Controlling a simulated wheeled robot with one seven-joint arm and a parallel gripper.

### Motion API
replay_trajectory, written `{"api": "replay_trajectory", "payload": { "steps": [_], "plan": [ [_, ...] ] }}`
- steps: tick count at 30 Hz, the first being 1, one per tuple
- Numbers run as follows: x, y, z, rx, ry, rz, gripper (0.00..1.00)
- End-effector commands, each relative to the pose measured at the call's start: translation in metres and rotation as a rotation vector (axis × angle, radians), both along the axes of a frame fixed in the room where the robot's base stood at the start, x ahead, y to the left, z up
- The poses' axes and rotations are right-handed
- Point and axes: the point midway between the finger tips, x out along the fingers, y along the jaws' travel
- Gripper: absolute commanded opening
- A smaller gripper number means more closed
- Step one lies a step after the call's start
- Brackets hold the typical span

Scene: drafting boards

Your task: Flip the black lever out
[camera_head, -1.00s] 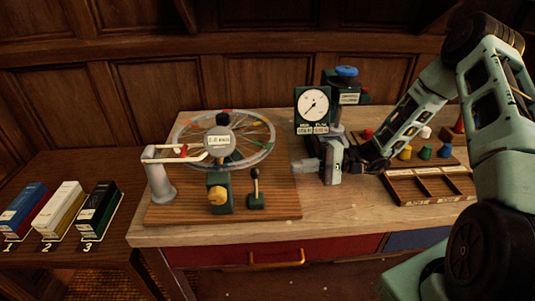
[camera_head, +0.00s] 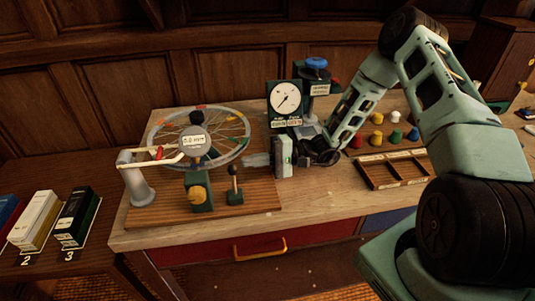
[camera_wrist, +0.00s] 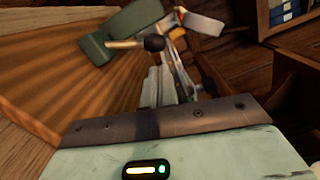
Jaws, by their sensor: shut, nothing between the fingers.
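The black-knobbed lever (camera_head: 232,172) stands upright on a small dark green base at the front right of the wooden baseboard. In the wrist view its black knob (camera_wrist: 154,43) and light shaft show just beyond my fingertips, lying sideways in the picture. My gripper (camera_head: 254,160) is shut and empty, to the right of the lever and slightly behind it. In the wrist view the shut fingers (camera_wrist: 164,85) point towards the knob. I cannot tell whether they touch it.
A spoked wheel (camera_head: 238,154) stands behind the lever, and a green block with a yellow knob (camera_head: 197,193) stands to its left. A dial gauge (camera_head: 286,98) rises behind my gripper. A compartment tray (camera_head: 377,179) and several coloured pegs are at the right.

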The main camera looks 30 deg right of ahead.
Motion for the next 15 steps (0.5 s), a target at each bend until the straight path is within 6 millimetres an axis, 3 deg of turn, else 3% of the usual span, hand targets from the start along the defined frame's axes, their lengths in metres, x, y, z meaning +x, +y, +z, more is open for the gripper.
{"api": "replay_trajectory", "payload": {
  "steps": [6, 15],
  "plan": [
    [0.006, 0.021, 0.001, 0.001, 0.000, 0.002, 0.00],
    [0.007, 0.024, 0.000, 0.001, -0.001, 0.000, 0.00]
  ]
}}
